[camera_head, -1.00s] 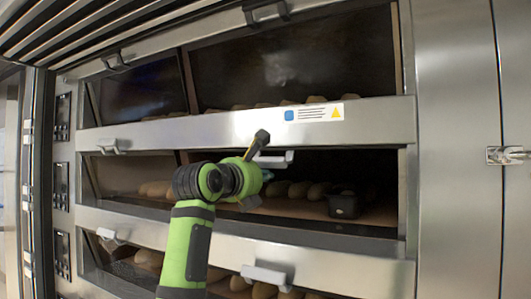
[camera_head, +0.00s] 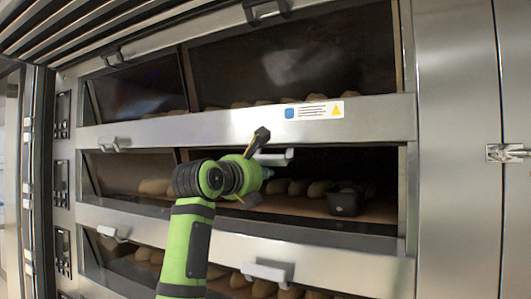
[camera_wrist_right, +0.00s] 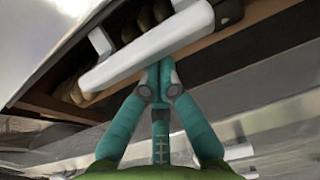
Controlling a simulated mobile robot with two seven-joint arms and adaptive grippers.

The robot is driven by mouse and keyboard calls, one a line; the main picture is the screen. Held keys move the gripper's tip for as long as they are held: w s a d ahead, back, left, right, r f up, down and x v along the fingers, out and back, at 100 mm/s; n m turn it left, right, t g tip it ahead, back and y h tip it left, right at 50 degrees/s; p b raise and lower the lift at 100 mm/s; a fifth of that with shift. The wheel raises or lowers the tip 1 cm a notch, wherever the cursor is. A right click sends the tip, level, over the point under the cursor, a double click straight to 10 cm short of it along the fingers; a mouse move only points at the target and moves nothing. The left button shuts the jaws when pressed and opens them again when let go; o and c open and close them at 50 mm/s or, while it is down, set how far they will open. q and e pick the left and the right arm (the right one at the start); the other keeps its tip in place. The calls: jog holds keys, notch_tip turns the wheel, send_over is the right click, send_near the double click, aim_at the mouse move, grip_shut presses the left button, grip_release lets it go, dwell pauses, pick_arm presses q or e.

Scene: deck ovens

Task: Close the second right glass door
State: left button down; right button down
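The second right glass door shows in the head view by its pale handle (camera_head: 273,158), at the upper edge of the middle deck's right opening. Its pane is hard to make out against the dark interior. Bread shows below, so I cannot tell the pane's exact angle. My right gripper (camera_head: 266,172) is just below this handle, partly hidden by my green wrist. In the right wrist view, the teal fingers of my right gripper (camera_wrist_right: 160,72) meet at their tips, at the lower edge of the long pale handle (camera_wrist_right: 150,45). They hold nothing visible; contact is unclear. My left gripper is out of view.
A dark tin (camera_head: 345,201) and several loaves (camera_head: 298,187) sit inside the middle deck. A steel front with a label (camera_head: 314,110) runs above. A steel panel (camera_head: 456,150) stands at the right.

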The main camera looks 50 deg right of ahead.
aim_at(262, 155)
jog(key=shift+r, duration=0.15)
jog(key=shift+a+r+p, duration=0.1)
jog(key=shift+r+p, duration=0.65)
jog(key=shift+r, duration=0.2)
jog(key=shift+s+a+r+p, duration=0.2)
jog(key=shift+a+r+p, duration=0.25)
jog(key=shift+r, duration=0.55)
jog(key=shift+d+f, duration=0.4)
jog(key=shift+f, duration=0.3)
jog(key=shift+a+f+b, duration=0.25)
jog(key=shift+a+b, duration=0.1)
jog(key=shift+b, duration=0.15)
jog(key=f+b+v, duration=0.1)
jog(key=b+v, duration=0.2)
jog(key=v, duration=0.6)
